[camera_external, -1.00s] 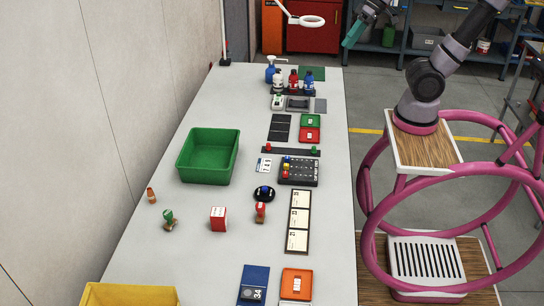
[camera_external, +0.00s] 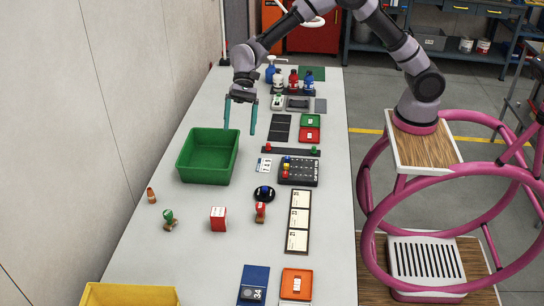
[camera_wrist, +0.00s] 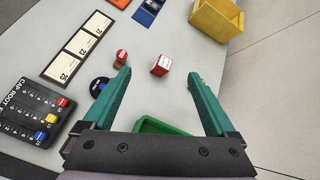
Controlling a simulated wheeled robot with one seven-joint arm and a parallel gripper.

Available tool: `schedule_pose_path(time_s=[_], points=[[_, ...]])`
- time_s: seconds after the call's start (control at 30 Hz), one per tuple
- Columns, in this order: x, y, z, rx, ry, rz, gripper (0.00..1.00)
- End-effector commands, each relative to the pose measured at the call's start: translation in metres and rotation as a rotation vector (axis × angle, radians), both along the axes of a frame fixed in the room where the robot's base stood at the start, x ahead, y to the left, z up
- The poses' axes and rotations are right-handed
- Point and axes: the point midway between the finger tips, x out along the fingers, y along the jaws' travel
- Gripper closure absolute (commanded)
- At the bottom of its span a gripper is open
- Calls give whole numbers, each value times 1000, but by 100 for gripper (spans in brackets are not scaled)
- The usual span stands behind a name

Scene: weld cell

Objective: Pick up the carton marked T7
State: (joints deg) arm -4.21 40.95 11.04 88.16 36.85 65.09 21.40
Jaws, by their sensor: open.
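A small red and white carton (camera_external: 218,219) stands on the grey table in front of the green bin. Its marking is too small to read. In the wrist view the carton (camera_wrist: 160,66) shows between and beyond the fingertips, apart from them. My gripper (camera_external: 239,131) is open and empty, its teal fingers pointing down near the far right edge of the green bin, well behind the carton. The open fingers (camera_wrist: 158,76) also show in the wrist view.
The green bin (camera_external: 180,170) stands beyond the carton. A red-topped stamp (camera_external: 260,211) and a green-topped stamp (camera_external: 168,219) flank the carton. A black round base with a blue knob (camera_external: 264,194) is nearby. A yellow bin (camera_external: 128,294) sits at the near left.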

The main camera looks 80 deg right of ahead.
Motion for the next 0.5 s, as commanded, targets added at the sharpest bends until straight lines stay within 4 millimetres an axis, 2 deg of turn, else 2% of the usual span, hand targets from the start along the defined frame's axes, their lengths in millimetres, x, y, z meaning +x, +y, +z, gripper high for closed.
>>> schedule_pose_path(time_s=[0.03,0.1,0.3,0.4,0.5], points=[[10,12,-28,36,60,-21,9],[22,27,-58,85,132,-55,9],[44,59,-136,205,316,-146,9],[48,68,-162,243,375,-177,9],[50,72,-176,263,408,-196,9]])
